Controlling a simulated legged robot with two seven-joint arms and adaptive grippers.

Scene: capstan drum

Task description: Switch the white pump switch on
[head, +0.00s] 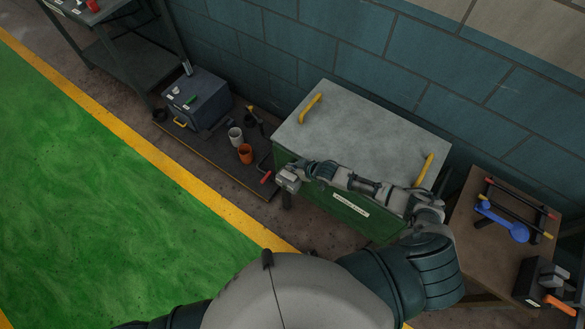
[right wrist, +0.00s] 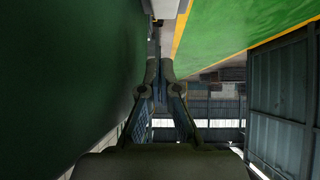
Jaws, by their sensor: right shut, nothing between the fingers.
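A dark blue-grey box (head: 207,111) stands at the upper left in the head view. Its top carries small pale labels, a small white piece (head: 175,90) that may be the white pump switch, and a green piece (head: 190,98). They are too small to tell their position. My right gripper (head: 284,181) is at the front left of the green cabinet, well to the right of the box and apart from it. It is shut and empty. In the right wrist view its fingers (right wrist: 158,77) come together. My left gripper is out of view.
The green cabinet (head: 350,125) with a grey top and yellow handles stands under my right arm. A low dark platform (head: 215,152) holds a white cup (head: 235,137), an orange cup (head: 245,153) and a red-handled crank (head: 266,177). A brown table (head: 475,244) stands right. Green floor is clear.

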